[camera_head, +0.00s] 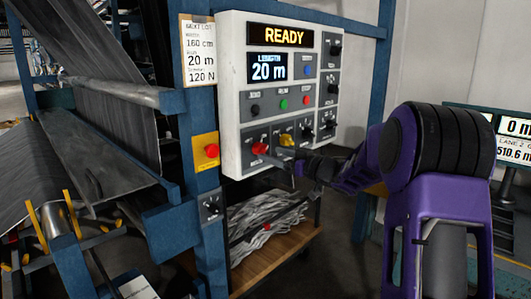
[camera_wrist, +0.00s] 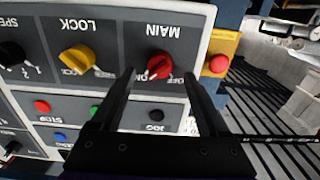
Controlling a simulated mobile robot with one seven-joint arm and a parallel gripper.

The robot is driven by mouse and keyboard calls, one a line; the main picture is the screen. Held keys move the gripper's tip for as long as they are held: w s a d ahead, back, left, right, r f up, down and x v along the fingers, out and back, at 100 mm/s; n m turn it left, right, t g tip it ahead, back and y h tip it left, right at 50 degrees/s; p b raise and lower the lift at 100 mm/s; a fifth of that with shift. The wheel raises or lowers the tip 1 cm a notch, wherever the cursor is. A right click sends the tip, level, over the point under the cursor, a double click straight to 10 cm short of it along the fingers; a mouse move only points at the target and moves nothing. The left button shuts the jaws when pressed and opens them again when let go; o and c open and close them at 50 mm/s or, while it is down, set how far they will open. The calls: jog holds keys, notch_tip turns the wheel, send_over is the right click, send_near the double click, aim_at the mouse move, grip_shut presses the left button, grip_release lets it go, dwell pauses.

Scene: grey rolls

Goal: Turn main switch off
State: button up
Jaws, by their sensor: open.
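The main switch is a red rotary knob (camera_wrist: 159,66) under the upside-down label MAIN in the wrist view. Its handle slants toward the lower left there, seemingly to the ON mark. In the head view the red knob (camera_head: 260,148) is at the lower left of the control panel (camera_head: 232,100). My gripper (camera_wrist: 159,74) is open, with one fingertip on each side of the red knob in the picture. I cannot tell whether they touch it. In the head view my gripper (camera_head: 284,158) is at the panel's lower edge, partly covering the lower row.
A yellow LOCK knob (camera_wrist: 77,58) is beside the main switch. A red button on a yellow box (camera_head: 206,151) is left of the panel. The panel display (camera_head: 284,36) reads READY. Blue posts and grey rolls stand at the left; a cart (camera_head: 270,255) is below.

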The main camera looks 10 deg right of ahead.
aim_at(265, 151)
jog(key=shift+x, duration=2)
grip_shut()
